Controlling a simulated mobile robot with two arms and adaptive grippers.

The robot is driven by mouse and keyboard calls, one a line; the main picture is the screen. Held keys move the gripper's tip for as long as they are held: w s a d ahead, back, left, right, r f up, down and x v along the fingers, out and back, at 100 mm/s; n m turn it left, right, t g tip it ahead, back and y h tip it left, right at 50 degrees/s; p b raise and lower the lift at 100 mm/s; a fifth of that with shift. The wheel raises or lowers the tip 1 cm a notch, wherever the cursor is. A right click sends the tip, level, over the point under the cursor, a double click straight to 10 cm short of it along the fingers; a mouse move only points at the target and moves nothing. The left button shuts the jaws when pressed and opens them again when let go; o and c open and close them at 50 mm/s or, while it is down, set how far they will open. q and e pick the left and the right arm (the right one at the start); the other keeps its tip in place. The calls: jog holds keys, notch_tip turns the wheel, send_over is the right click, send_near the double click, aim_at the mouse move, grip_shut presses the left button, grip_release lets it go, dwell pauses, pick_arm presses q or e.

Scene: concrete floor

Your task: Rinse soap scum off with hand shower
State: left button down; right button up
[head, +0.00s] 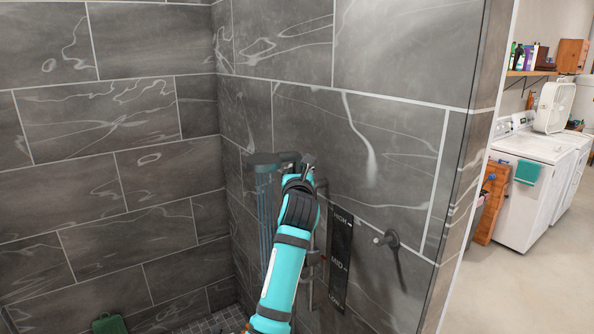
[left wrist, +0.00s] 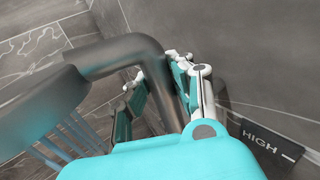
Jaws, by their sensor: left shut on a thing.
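The dark grey hand shower (head: 268,159) is in front of the tiled wall, left of centre in the head view. Thin blue water streams (head: 265,205) run straight down from its head. My left gripper (head: 304,168) is shut on its handle. In the left wrist view the bent handle (left wrist: 122,48) passes between my teal fingers, with the round head at the left. Pale curved marks (head: 362,140) show on the wall tiles; I cannot tell soap scum from the stone's veining. My right gripper is out of view.
A dark panel (head: 341,262) marked HIGH, MID and LOW is on the wall, with a knob (head: 388,239) to its right. A green object (head: 109,324) lies at the lower left. Beyond the wall's edge stand white machines (head: 530,180) and open floor.

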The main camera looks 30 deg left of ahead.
pick_arm(q)
jog(key=s+d+f+b, duration=0.7)
jog(key=s+d+f, duration=0.2)
jog(key=d, duration=0.3)
jog(key=shift+s+f, duration=0.15)
jog(key=shift+f, duration=0.4)
dwell(0.7)
jog(key=shift+d+f, duration=0.1)
